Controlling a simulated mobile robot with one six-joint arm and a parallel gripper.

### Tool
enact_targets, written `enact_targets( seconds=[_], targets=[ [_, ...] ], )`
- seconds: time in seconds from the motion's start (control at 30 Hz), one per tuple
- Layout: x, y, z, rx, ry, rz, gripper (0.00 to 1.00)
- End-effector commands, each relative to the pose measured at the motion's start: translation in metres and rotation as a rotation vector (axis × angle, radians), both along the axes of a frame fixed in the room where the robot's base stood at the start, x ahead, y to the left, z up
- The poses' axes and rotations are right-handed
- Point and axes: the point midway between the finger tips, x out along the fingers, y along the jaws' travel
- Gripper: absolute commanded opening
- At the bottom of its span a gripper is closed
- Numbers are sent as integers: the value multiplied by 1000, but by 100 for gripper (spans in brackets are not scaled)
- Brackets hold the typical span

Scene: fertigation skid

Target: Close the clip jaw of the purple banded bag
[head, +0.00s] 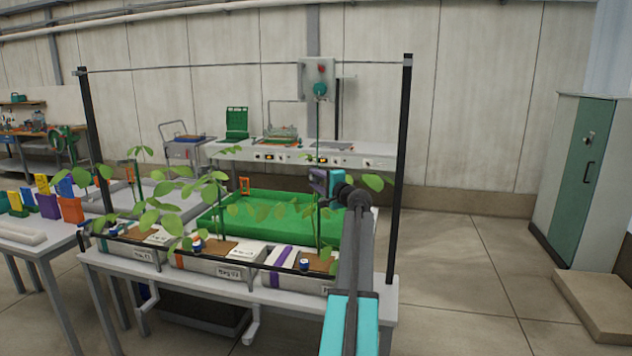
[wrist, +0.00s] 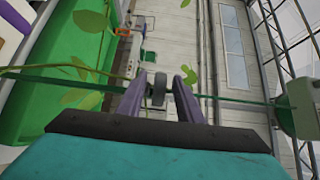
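The purple banded bag (head: 281,266) is the right one in a row of pale bags on the front bench. A thin plant stem rises from it past my gripper (head: 323,183), which has purple-grey fingers. In the wrist view my gripper (wrist: 160,88) is spread, with a small dark grey rounded piece (wrist: 158,89) between its fingers. Gaps show beside that piece. It sits at the green stem (wrist: 225,98) crossing the view and may be the clip; I cannot tell its jaw state. In the head view my gripper hides the clip area.
A green tray (head: 345,216) lies behind the bags and shows at left in the wrist view. Leaves (wrist: 91,20) hang close by. A dark post (head: 399,165) stands right of my arm, with a wire overhead.

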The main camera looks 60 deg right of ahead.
Motion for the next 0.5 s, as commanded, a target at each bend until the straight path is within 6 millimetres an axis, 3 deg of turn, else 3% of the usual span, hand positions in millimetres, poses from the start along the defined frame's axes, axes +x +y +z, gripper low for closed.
enact_targets(
  seconds=[0.5],
  targets=[
    [-49,25,-2,-1,0,-2,33]
  ],
)
